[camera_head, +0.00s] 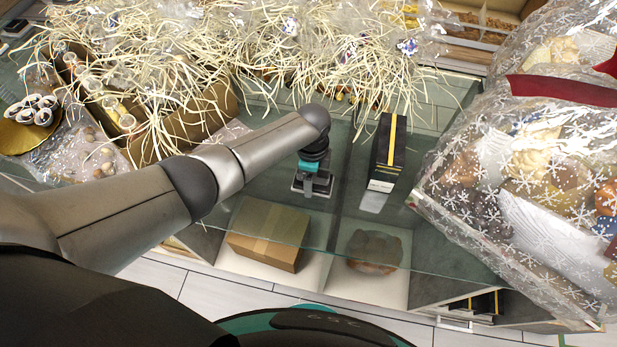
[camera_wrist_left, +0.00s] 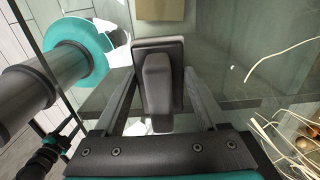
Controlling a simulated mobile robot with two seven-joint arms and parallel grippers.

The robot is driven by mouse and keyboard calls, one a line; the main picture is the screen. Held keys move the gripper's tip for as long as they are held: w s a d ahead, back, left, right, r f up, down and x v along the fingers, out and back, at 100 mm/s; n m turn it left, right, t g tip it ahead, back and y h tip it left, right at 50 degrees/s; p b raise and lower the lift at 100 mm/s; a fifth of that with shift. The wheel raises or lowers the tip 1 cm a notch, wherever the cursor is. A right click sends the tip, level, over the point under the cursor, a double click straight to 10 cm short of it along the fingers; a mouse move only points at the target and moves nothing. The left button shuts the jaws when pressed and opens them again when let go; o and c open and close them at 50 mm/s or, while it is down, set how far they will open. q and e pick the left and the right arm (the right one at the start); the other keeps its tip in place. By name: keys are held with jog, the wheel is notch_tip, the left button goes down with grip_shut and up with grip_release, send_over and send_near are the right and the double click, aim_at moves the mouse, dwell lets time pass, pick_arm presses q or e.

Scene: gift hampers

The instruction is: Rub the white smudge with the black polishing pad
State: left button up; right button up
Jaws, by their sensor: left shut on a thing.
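My left gripper (camera_head: 313,176) points down at the glass counter top (camera_head: 345,222). It is shut on the black polishing pad (camera_head: 325,187), gripping its upright handle. In the left wrist view the pad (camera_wrist_left: 146,47) shows as a dark rounded rectangle, its handle between the fingers (camera_wrist_left: 163,80). The pad is at or just above the glass; I cannot tell whether it touches. Pale white patches (camera_wrist_left: 138,128) show beside the handle in the wrist view; I cannot tell whether they are the smudge or something below the glass. My right gripper is not in view.
A black box with a yellow stripe (camera_head: 390,150) stands right of the pad. A wrapped snowflake hamper (camera_head: 520,170) fills the right side. Straw shreds (camera_head: 330,45) and an open carton (camera_head: 200,120) lie behind. A cardboard box (camera_head: 268,235) sits under the glass.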

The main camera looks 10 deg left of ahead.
aim_at(298, 176)
pick_arm(q)
jog(key=shift+a, duration=0.1)
jog(key=shift+a+p, duration=0.35)
jog(key=shift+a, duration=1.1)
jog(key=shift+a, duration=1.55)
jog(key=shift+a, duration=0.1)
jog(key=shift+a+p, duration=0.35)
jog(key=shift+a, duration=1.05)
jog(key=shift+d, duration=0.15)
